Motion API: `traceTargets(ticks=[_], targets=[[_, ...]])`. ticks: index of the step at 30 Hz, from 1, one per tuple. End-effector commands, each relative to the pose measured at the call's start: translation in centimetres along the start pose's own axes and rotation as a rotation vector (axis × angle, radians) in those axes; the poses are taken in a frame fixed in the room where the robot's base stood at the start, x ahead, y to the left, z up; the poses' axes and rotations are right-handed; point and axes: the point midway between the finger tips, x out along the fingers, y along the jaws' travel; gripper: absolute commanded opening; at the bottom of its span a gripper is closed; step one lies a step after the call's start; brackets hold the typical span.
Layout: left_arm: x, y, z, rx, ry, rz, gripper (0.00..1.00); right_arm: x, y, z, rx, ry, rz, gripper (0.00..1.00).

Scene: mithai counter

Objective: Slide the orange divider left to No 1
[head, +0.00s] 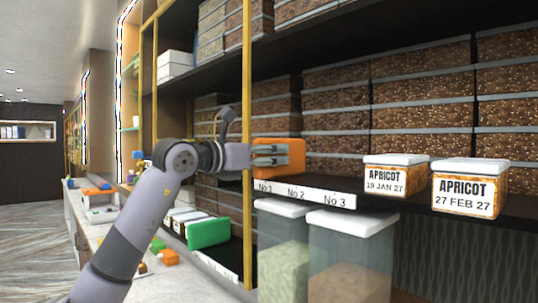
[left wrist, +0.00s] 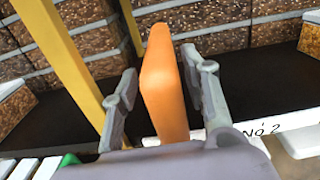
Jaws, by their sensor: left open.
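The orange divider (head: 293,145) stands upright on the dark shelf, above the white label strip (head: 305,192) with No 1, No 2 and No 3. In the left wrist view the divider (left wrist: 163,85) rises between the two fingers of my left gripper (left wrist: 158,66). The fingers are open, one on each side, with a clear gap on the left and a narrower one on the right. In the head view my left gripper (head: 272,155) covers part of the divider. No 2 shows right of the divider in the wrist view; No 1 is hidden there. My right gripper is not in view.
A yellow post (head: 247,90) stands just left of the divider. Stacked brown boxes (head: 335,120) fill the back of the shelf. Two apricot boxes (head: 467,188) stand to the right.

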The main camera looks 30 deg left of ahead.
Motion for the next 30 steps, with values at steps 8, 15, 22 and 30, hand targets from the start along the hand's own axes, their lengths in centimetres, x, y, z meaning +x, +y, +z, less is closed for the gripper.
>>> traceTargets(ticks=[8,15,22,30], targets=[[-2.1,0.1,-0.1,0.001,0.0,0.001,0.42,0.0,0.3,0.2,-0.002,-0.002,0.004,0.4],[-7.3,0.2,-0.1,0.003,0.002,0.005,0.42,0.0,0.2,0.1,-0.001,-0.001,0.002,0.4],[-11.0,0.1,-0.1,0.0,0.001,0.002,0.42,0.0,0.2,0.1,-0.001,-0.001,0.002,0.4],[-12.1,0.0,0.0,0.0,0.0,0.0,0.42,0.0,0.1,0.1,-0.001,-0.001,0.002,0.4]])
